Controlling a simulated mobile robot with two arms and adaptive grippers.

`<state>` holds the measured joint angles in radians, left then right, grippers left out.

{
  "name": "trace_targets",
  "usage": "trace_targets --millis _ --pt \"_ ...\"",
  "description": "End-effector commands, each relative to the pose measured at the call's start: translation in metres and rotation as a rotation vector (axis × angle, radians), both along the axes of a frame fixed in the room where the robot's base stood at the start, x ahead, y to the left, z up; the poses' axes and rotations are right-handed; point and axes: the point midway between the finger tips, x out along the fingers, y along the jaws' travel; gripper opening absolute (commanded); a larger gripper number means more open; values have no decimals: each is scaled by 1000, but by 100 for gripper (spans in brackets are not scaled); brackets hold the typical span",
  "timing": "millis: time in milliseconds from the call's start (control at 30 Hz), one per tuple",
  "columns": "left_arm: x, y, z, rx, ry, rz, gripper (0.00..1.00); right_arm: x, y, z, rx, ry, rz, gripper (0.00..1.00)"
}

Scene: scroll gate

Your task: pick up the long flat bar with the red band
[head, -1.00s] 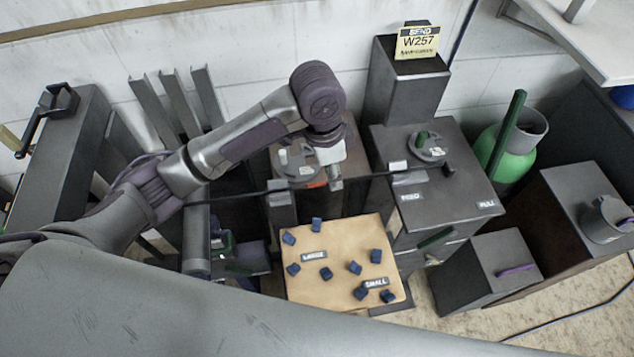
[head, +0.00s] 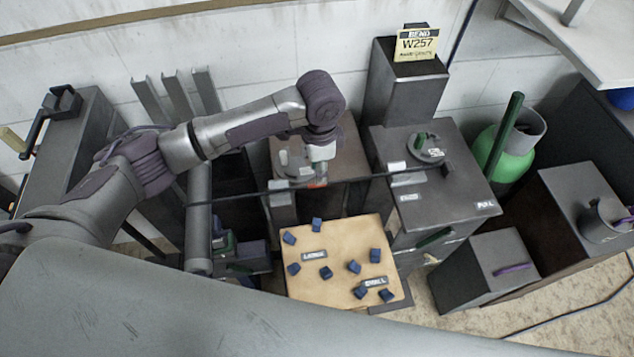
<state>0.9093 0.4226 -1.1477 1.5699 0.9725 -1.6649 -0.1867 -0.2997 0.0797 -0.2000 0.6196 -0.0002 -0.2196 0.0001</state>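A long, thin dark bar (head: 250,193) spans left to right across the middle of the head view, above the tan board. Its left end is near the grey roller and its right part reaches the dark machine with the round dial. A small red-orange band (head: 317,184) shows near its middle, partly covered by my gripper. My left gripper (head: 321,174) points down at the bar, right at the red band. Its fingertips are small and overlap the bar, so I cannot tell whether they are open or shut, or touching it. My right gripper is not in view.
The tan board (head: 340,240) below the bar carries several small blue blocks and labels. The dark machine (head: 465,190) stands to the right, with a green cylinder (head: 515,165) beyond it. Upright channels (head: 180,100) stand at the back left. A dark bench (head: 65,150) is at far left.

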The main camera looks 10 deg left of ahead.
Motion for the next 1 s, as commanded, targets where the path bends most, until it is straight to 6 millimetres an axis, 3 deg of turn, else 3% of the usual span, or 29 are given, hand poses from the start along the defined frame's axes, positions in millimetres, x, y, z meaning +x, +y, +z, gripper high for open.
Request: trace_targets --millis 300,600,633,833,1000 --pt "-1 5 -42 1 3 0 34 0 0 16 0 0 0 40" --pt "-1 5 -50 0 0 0 34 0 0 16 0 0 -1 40" --pt "-1 5 -50 0 0 0 33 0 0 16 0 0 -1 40" --pt "-1 5 -49 0 0 0 0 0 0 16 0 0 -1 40" --pt "-1 5 -49 0 0 0 0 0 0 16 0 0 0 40"
